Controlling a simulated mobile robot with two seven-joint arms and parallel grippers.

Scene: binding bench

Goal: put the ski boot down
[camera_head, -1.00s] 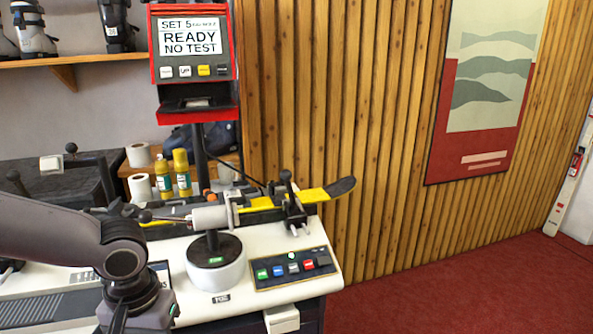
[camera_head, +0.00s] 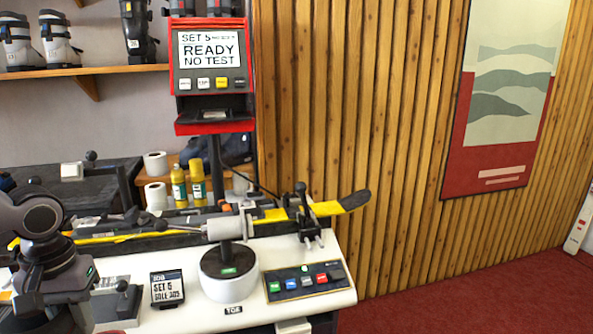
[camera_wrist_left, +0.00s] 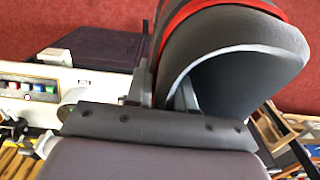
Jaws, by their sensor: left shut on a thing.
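The ski boot (camera_wrist_left: 235,45) fills the upper right of the left wrist view, a large dark grey shell with a red band. Only part of it shows, with its open end toward the right. My left gripper (camera_wrist_left: 162,92) has its fingers on the boot's edge and is shut on it. In the head view my left arm comes in at the lower left; its fingertips and the boot are not clearly seen there. My right gripper is in neither view.
A white bench (camera_head: 185,318) carries a ski (camera_head: 328,208) in a clamp, a round white-based post (camera_head: 228,283), a button panel (camera_head: 305,281) and a small sign (camera_head: 167,288). A red-framed display (camera_head: 211,60) stands behind. Several boots sit on a shelf (camera_head: 120,70).

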